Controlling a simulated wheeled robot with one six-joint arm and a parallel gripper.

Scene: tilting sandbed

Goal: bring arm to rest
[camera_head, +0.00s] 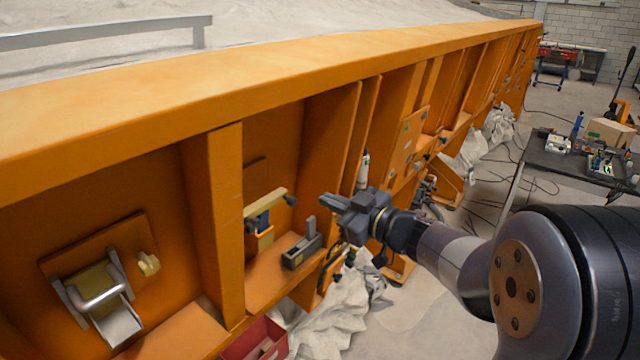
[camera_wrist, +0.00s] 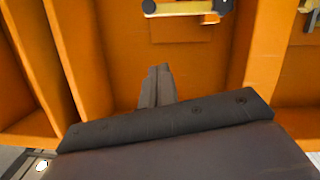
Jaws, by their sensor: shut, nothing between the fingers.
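My gripper (camera_head: 328,203) is at the end of my arm, which reaches in from the right in the head view. Its fingers are together with nothing between them. It is in front of the orange sandbed wall (camera_head: 225,200), to the right of a small fixture with a yellow bar (camera_head: 268,205). In the wrist view the closed fingers (camera_wrist: 157,85) point at the orange wall, below the yellow bar (camera_wrist: 185,7). I cannot tell the exact gap between the fingers and the wall.
A grey open-topped block (camera_head: 302,250) sits on a ledge just below my gripper. A metal handle fixture (camera_head: 100,290) is on the left panel. A red bin (camera_head: 257,340) and crumpled pale sheeting (camera_head: 335,315) lie below. A dark table (camera_head: 560,180) with tools stands at right.

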